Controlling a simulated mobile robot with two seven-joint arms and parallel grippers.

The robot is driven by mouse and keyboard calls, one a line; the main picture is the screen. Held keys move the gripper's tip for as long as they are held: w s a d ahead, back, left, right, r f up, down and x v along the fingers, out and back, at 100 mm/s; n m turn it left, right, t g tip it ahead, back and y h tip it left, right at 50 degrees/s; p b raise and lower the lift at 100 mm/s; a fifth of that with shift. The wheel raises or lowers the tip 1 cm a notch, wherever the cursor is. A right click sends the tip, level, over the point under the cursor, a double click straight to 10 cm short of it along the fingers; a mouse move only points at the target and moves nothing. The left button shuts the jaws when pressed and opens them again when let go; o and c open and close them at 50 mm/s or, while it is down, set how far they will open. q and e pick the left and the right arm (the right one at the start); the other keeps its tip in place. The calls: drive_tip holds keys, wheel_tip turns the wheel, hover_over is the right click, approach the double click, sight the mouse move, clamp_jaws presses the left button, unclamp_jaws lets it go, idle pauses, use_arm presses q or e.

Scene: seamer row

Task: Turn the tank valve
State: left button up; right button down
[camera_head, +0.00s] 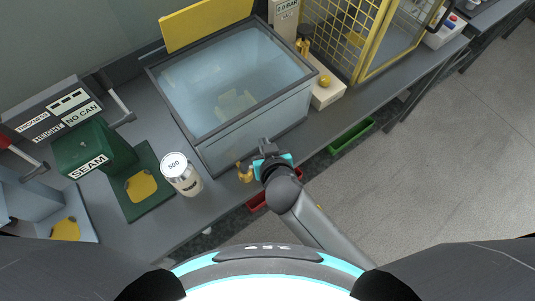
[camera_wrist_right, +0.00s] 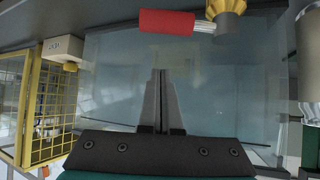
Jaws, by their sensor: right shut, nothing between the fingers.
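The water tank (camera_head: 265,125) stands on the grey bench with clear walls; it also fills the middle of the right wrist view (camera_wrist_right: 110,90). Its brass valve (camera_head: 244,174) sits low at the front of the tank, just left of my right gripper. In the right wrist view the valve's brass body (camera_wrist_right: 228,14) is at the top edge, partly cut off, with a red handle (camera_wrist_right: 166,22) lying crosswise. My right gripper (camera_head: 266,147) is shut and empty, in front of the tank wall. Its fingers (camera_wrist_right: 160,78) point toward the handle, with a visible gap. My left gripper is not in view.
A white-topped can (camera_head: 183,176) stands left of the valve, beside the green SEAM machine (camera_head: 92,150). A yellow mesh cage (camera_head: 335,35) stands right of the tank. Red (camera_head: 257,202) and green (camera_head: 350,137) bins sit below the bench's front edge. The floor at right is clear.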

drive_tip(key=shift+b+x, duration=0.4)
drive_tip(key=shift+x, duration=0.4)
drive_tip(key=s, duration=0.1)
drive_tip(key=f, duration=0.1)
drive_tip(key=s+b, duration=0.1)
drive_tip(key=shift+s+d+f, duration=0.25)
drive_tip(key=shift+s, duration=0.05)
drive_tip(key=shift+s+d+f+b, duration=0.15)
drive_tip(key=shift+s+f+b, duration=0.15)
drive_tip(key=shift+s, duration=0.25)
drive_tip(key=shift+r, duration=0.1)
drive_tip(key=shift+s, duration=0.1)
drive_tip(key=shift+s+d+f, duration=0.1)
drive_tip(key=shift+s+f, duration=0.15)
drive_tip(key=shift+s, duration=0.4)
drive_tip(key=shift+w, duration=0.1)
